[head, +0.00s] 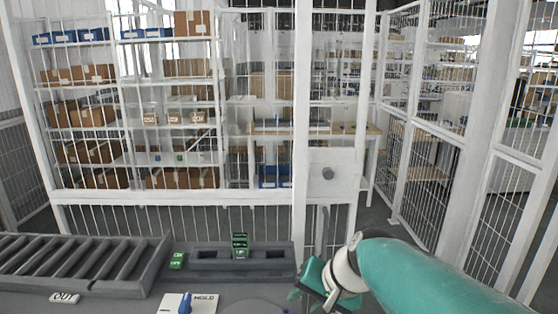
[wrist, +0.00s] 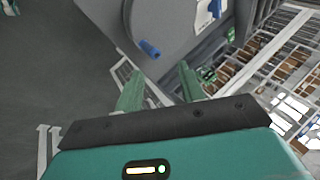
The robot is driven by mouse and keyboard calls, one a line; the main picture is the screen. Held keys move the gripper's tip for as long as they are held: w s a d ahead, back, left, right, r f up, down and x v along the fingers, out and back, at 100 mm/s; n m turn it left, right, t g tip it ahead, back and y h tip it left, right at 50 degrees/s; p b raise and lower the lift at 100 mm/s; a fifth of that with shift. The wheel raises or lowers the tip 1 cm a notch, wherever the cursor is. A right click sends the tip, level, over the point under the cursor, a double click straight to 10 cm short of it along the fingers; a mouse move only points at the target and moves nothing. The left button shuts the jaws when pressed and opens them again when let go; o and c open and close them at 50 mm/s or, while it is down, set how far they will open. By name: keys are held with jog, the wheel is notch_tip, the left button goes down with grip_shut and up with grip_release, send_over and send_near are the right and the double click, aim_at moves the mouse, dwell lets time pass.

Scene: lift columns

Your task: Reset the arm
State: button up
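My arm reaches in from the lower right of the head view, and my gripper (head: 312,285) hangs at its end, low by the right end of the grey workbench. In the wrist view my gripper (wrist: 158,76) has its two green fingers spread apart, with nothing between them. A blue piece (wrist: 149,48) lies on the grey surface beyond the fingertips. Green blocks (wrist: 207,75) show just past the right finger.
A roller conveyor (head: 75,262) is at the left, with an OUT label (head: 64,298) in front. A HOLD plate (head: 205,300) bears a blue piece (head: 185,304). A white mesh fence (head: 180,196) stands behind the bench, with shelves of boxes (head: 85,118) beyond.

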jog(key=s+d+n+t+h, duration=0.1)
jog(key=s+d+n+h, duration=0.2)
jog(key=s+d, duration=0.7)
jog(key=s+h, duration=0.2)
jog(key=s, duration=0.1)
jog(key=shift+s+r, duration=0.25)
jog(key=shift+s, duration=0.1)
jog(key=shift+s, duration=0.1)
